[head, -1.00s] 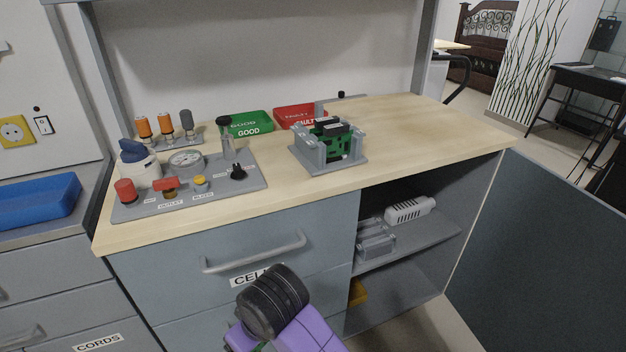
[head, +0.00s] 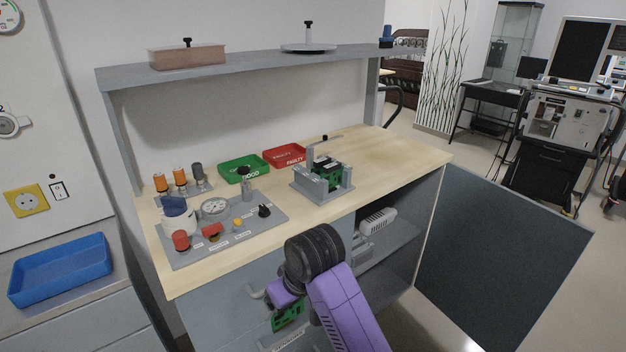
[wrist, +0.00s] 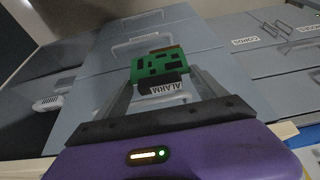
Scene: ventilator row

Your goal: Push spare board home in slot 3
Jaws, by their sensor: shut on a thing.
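My gripper (wrist: 162,82) is shut on a green board (wrist: 158,66) with dark parts and a black edge block marked ALARM. In the head view the held board (head: 287,316) hangs low in front of the drawer fronts, partly behind my purple arm, well below the worktop. The grey slotted rack (head: 338,191) stands on the worktop with green board material (head: 330,171) and dark parts in it. The held board is apart from the rack. Slot numbers and the inside of slot 3 cannot be made out.
A control panel (head: 224,236) with knobs and a gauge is left of the rack. Green GOOD (head: 232,172) and red FAULTY (head: 284,157) trays sit behind. A shelf (head: 250,62) crosses above. The cabinet door (head: 490,245) stands open at right. A blue tray (head: 60,270) is far left.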

